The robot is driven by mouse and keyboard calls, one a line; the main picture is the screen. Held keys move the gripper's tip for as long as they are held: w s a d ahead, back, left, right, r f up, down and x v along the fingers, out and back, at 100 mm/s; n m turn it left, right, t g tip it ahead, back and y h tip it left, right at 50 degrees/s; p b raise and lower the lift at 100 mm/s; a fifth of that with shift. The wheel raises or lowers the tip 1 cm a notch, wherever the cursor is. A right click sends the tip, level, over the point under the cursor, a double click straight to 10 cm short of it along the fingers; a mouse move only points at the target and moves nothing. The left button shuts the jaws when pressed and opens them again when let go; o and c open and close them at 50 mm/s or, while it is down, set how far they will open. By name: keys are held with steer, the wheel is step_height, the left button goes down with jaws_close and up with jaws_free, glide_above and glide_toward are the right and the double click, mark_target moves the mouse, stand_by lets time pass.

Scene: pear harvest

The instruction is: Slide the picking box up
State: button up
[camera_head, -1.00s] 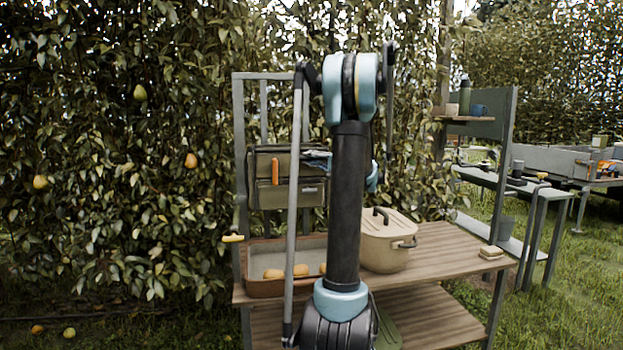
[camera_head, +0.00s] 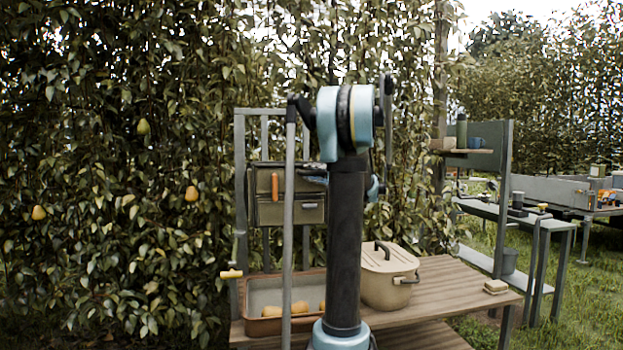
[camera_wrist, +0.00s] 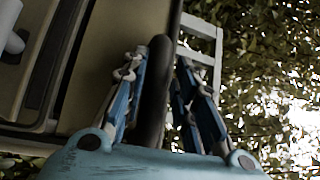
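The picking box (camera_head: 265,210), olive with dark edges and an orange upright handle at its front, hangs on the grey upright frame (camera_head: 240,150) above the bench. It stays clear of the pear tray below it. In the wrist view its pale-brown side (camera_wrist: 105,60) fills the left. My gripper (camera_wrist: 160,75) has its blue fingers on either side of a dark upright bar (camera_wrist: 157,90) at the box's side, and appears closed on it. In the head view my arm hides the box's right end and most of the gripper.
A tray (camera_head: 262,327) with several pears and a beige lidded pot (camera_head: 388,290) stand on the wooden bench (camera_head: 450,290). A small block (camera_head: 495,287) lies at its right edge. Leafy trees with pears stand behind. A second work stand (camera_head: 508,160) is at right.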

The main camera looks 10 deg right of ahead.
steer(key=shift+o, duration=0.5)
steer(key=shift+s+f, duration=0.1)
steer(key=shift+s, duration=0.05)
steer(key=v, duration=1.1)
steer(key=shift+s+d, duration=0.15)
steer(key=shift+d, duration=0.2)
steer(key=shift+f, duration=0.15)
steer(key=s+a+f+n+g+h, duration=0.2)
steer(key=s+a+f+g, duration=0.2)
steer(key=s+a+f, duration=0.55)
steer(key=s+a+f+n+g+h, duration=0.15)
steer(key=s+a+f+g, duration=0.4)
steer(key=a, duration=0.75)
steer(key=s+a+f+n+g+h, duration=0.2)
steer(key=s+f+h, duration=0.3)
steer(key=s+f, duration=0.8)
steer(key=s+d+f+n+h, duration=0.2)
steer(key=s+d+f+h, duration=0.2)
steer(key=s+f, duration=0.5)
steer(key=s+d, duration=0.2)
steer(key=shift+s+h, duration=0.3)
steer(key=shift+h, duration=0.05)
